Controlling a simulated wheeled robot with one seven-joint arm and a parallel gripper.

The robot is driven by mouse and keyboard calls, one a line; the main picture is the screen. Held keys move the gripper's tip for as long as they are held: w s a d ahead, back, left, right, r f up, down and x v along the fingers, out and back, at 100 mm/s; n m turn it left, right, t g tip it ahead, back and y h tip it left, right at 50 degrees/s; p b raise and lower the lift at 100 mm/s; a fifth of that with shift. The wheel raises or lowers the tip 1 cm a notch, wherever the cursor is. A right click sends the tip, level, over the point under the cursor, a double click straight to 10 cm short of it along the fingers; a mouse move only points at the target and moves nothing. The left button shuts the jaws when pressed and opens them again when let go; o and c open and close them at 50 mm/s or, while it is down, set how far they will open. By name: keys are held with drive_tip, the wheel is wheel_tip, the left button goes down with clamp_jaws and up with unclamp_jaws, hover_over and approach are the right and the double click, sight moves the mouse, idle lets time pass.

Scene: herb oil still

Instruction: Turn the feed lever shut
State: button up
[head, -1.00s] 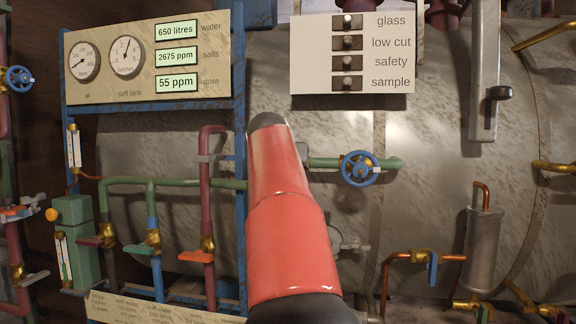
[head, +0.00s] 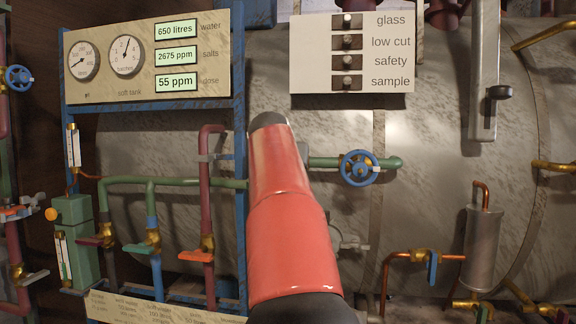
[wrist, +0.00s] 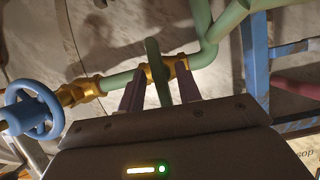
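A green lever (wrist: 154,72) sits on a brass valve body (wrist: 179,66) in a green pipe in the wrist view. The lever lies across the pipe line. No label on it can be read, so I cannot confirm that it is the feed lever. My gripper (wrist: 161,90) has its two fingers apart, one on each side of the lever. A narrow gap seems to show beside the lever, and contact cannot be made out. In the head view my red arm hides the lever and the gripper.
A blue handwheel (head: 360,168) is on the same green pipe, close left of my gripper in the wrist view (wrist: 32,112). A blue frame post (wrist: 255,65) stands to the right there.

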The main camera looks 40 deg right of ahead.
drive_tip(key=b+v, duration=0.1)
drive_tip(key=v, duration=0.6)
drive_tip(key=shift+s+a+r, duration=0.15)
drive_tip(key=shift+s+a, duration=0.1)
idle(1.1)
